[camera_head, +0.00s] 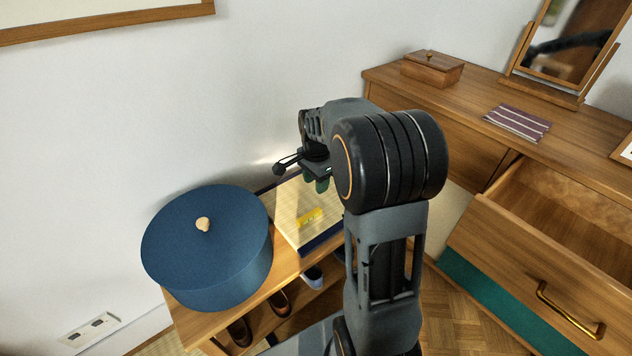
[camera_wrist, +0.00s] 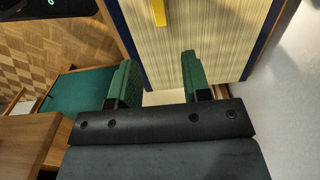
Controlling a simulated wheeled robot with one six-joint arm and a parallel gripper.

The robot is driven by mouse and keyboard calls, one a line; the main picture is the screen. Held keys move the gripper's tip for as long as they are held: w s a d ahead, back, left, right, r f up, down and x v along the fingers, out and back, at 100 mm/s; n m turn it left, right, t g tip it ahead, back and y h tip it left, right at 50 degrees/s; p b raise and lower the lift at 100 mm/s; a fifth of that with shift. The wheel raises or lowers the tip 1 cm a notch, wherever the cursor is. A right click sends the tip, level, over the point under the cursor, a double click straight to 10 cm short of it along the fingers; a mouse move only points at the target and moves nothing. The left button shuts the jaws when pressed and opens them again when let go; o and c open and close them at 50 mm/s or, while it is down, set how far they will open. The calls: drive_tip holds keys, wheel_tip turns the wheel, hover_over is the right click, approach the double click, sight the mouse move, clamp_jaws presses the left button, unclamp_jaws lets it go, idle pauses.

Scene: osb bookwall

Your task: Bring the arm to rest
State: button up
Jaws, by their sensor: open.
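My gripper (camera_head: 322,184) hangs at the end of my bent arm, above the far part of a pale, straw-coloured surface with dark blue edges (camera_head: 287,222). In the wrist view the two green fingers of my gripper (camera_wrist: 158,78) are apart with nothing between them. The same pale surface (camera_wrist: 205,45) shows beyond them. A small yellow object (camera_head: 310,217) lies on that surface, in front of the gripper and apart from it. It also shows at the top of the wrist view (camera_wrist: 159,12). My arm hides part of the surface's right side.
A round blue lidded box (camera_head: 205,260) stands left on a wooden shoe bench (camera_head: 190,325) against the white wall. At right, a wooden dresser (camera_head: 480,100) has an open drawer (camera_head: 540,260) jutting out. On its top are a small wooden box (camera_head: 432,70), striped cloth (camera_head: 517,123) and mirror (camera_head: 565,45).

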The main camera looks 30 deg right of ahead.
drive_tip(key=s+a+r+n+t+p, duration=0.1)
drive_tip(key=s+a+r+n+p, duration=0.2)
drive_tip(key=r+p, duration=0.7)
drive_tip(key=s+a+r+n+t+p, duration=0.1)
drive_tip(key=s+a+r+n+p, duration=0.3)
drive_tip(key=r, duration=0.9)
drive_tip(key=s+a+r+n+t+p, duration=0.1)
drive_tip(key=s+a+r+n+p, duration=0.2)
drive_tip(key=s+r+n+p, duration=0.5)
wheel_tip(320, 180, up, 4)
drive_tip(key=n+p, duration=0.1)
drive_tip(key=p, duration=0.6)
drive_tip(key=shift+s+a+t+p, duration=0.3)
drive_tip(key=shift+s+p, duration=0.05)
drive_tip(key=shift+s, duration=0.05)
